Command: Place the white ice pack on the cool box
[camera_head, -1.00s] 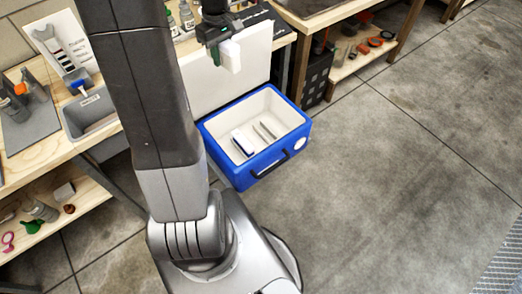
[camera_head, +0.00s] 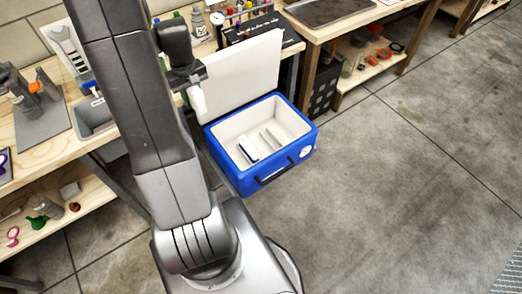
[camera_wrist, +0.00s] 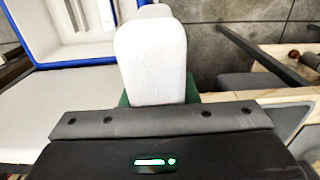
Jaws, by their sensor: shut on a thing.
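The white ice pack (camera_wrist: 150,55) is a pale rounded block held upright between my gripper's green-edged fingers in the wrist view. My gripper (camera_wrist: 158,98) is shut on it. In the head view the ice pack (camera_head: 198,104) hangs at the left edge of the open lid, partly hidden by my arm. The cool box (camera_head: 271,172) is blue with a white inside and stands open on the floor, to the right of and below my gripper. Its white lid (camera_head: 243,75) stands raised at the back. In the wrist view the cool box (camera_wrist: 27,30) is at the upper left.
A blue-and-white item (camera_head: 248,149) and thin white upright pieces lie inside the cool box. A wooden workbench (camera_head: 60,150) with tools and a grey bin (camera_head: 96,116) is at the left. Another bench stands behind the lid. The floor (camera_head: 400,200) at the right is clear.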

